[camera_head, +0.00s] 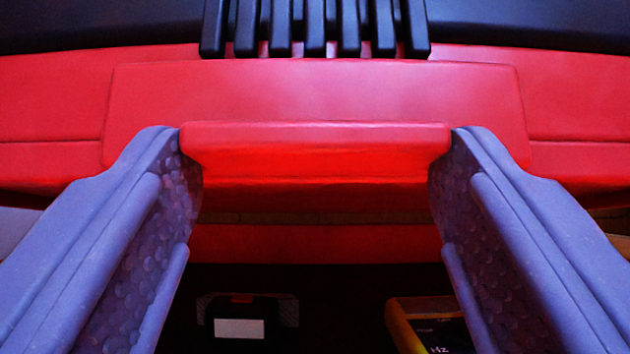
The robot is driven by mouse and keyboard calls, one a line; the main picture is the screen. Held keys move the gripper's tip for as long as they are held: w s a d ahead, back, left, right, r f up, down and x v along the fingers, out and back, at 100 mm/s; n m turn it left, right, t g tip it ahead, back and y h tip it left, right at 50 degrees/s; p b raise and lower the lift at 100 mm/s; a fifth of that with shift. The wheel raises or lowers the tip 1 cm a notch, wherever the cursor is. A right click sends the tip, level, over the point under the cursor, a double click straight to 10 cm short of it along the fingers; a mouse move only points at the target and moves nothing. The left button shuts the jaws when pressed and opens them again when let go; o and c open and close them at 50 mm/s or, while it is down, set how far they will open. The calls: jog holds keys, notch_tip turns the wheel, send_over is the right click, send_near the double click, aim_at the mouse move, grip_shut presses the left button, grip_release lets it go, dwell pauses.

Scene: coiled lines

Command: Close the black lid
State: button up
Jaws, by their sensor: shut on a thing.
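The black lid (530,22) crosses the top of the view, with several black ribs (330,28) at its middle. Only part of it shows, and I cannot tell how far open it is. Below it is a wide red front piece (320,88) with a projecting red tab (316,135). My gripper (316,155) has its two purple fingers at the left and right ends of this tab. It is shut on the tab, and its fingertips touch both ends.
Below the tab is a dark space (340,300). In it lie a black item with a white label (238,328) and a yellow and black meter (404,325) marked "Hz". A red edge (320,243) runs along the top of this space.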

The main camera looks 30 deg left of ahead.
jog(key=shift+s+a+f+b, duration=0.1)
jog(key=shift+f+b, duration=0.6)
jog(key=shift+f, duration=0.7)
jog(key=o, duration=1.3)
jog(key=shift+c, duration=0.2)
jog(key=shift+o, duration=1.3)
jog(key=shift+a+f, duration=0.15)
jog(key=shift+a, duration=0.2)
jog(key=shift+d+r, duration=0.2)
jog(key=v, duration=0.7)
jog(key=shift+s+d+f, duration=0.2)
jog(key=shift+s, duration=0.1)
